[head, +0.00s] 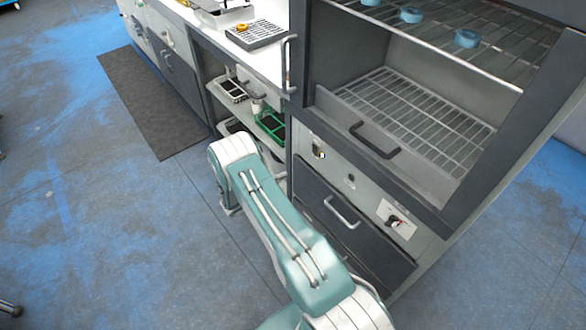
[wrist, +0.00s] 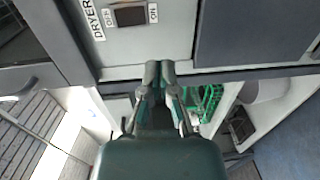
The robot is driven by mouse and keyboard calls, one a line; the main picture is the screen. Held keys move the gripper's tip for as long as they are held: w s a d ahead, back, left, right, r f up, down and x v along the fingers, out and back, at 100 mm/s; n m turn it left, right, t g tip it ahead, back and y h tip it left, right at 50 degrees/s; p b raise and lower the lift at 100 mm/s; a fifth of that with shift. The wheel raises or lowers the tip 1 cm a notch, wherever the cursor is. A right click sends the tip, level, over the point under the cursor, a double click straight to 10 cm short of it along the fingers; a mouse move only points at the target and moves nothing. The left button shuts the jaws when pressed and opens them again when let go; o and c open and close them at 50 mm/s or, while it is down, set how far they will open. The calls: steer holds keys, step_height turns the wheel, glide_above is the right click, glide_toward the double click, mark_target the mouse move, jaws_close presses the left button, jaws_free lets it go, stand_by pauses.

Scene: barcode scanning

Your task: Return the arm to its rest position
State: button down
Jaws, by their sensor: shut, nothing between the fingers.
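My arm is teal and white and reaches out from the bottom of the head view, in front of the grey dryer cabinet (head: 360,185). Its far end bends down by the counter's corner, and the gripper itself is hidden in the head view. In the wrist view my gripper (wrist: 160,68) is shut and empty, its two fingertips together. The fingertips show just below the dryer's label and switch panel (wrist: 130,17). I cannot tell whether they touch the cabinet.
A white counter (head: 270,65) holds a dark tray (head: 256,35). Shelves under it hold a green basket (head: 271,127) and a wire basket (head: 232,88). Blue round pieces (head: 411,15) lie on the dryer's upper rack. A dark mat (head: 150,100) lies on the open floor at left.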

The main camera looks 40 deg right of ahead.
steer(key=shift+s+a+f, duration=0.1)
steer(key=shift+a, duration=0.6)
steer(key=s+a+r+m+g+y, duration=0.1)
steer(key=s+a+r+y, duration=0.15)
steer(key=r, duration=0.65)
steer(key=s+a+r+m+g+y, duration=0.1)
steer(key=s+r+y, duration=0.15)
steer(key=r, duration=0.65)
steer(key=s+a+r+m+g+y, duration=0.1)
steer(key=s+r+y, duration=0.15)
steer(key=r, duration=0.65)
steer(key=s+a+r+n+t+y, duration=0.1)
steer(key=s+a+r+t+y, duration=0.2)
steer(key=s+a+r, duration=0.4)
steer(key=s+a+r+n+t+y, duration=0.1)
steer(key=s+a+r+t+y, duration=0.3)
steer(key=s, duration=0.9)
steer(key=a+r+y, duration=0.2)
steer(key=a+r, duration=0.1)
steer(key=a, duration=0.1)
steer(key=shift+s+r, duration=0.15)
steer(key=shift+s, duration=0.1)
steer(key=shift+s+y, duration=0.1)
steer(key=shift+y, duration=0.15)
